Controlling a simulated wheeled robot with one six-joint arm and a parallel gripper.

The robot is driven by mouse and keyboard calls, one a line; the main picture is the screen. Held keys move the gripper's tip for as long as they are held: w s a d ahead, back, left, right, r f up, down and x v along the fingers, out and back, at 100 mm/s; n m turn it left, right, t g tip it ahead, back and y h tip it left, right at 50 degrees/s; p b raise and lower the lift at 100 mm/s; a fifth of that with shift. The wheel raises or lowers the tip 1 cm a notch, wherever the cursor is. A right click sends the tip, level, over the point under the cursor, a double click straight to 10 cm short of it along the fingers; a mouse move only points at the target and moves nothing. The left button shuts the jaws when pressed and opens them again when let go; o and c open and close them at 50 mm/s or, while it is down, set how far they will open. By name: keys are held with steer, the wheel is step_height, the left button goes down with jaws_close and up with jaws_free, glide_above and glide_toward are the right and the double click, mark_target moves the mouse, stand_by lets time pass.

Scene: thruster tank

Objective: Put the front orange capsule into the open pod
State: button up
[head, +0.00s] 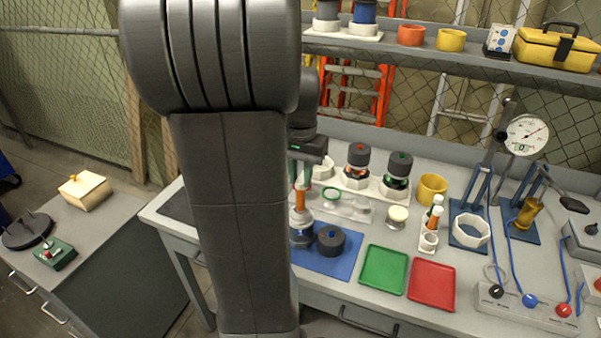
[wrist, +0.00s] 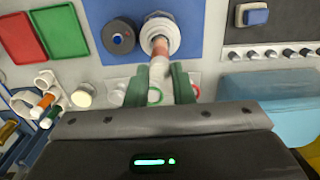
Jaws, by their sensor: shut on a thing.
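My gripper (head: 301,172) is shut on a white-and-orange capsule (head: 300,199), held upright between its green fingers. The wrist view shows my gripper (wrist: 158,85) around the white end of the capsule (wrist: 160,66). The open pod (head: 301,232) stands on the blue mat (head: 348,264), directly below the capsule. In the wrist view the capsule's orange end overlaps the mouth of the pod (wrist: 161,34); how deep it reaches is hidden. A dark round lid (head: 330,239) with a blue knob lies right of the pod.
A white rack (head: 429,241) holds an orange capsule and a green-capped one. Green (head: 384,269) and red (head: 432,285) trays lie to the right. Two lidded pods (head: 357,165) stand behind. My arm hides part of the bench's left side.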

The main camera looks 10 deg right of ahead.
mark_target(301, 192)
steer(key=shift+f, duration=0.4)
steer(key=shift+f+b, duration=0.55)
steer(key=shift+f, duration=0.1)
steer(key=shift+f, duration=0.15)
stand_by(0.5)
steer(key=shift+f+b, duration=0.5)
steer(key=shift+f, duration=0.2)
steer(key=shift+f, duration=0.15)
steer(key=shift+f+b, duration=0.5)
steer(key=shift+f, duration=0.2)
stand_by(0.3)
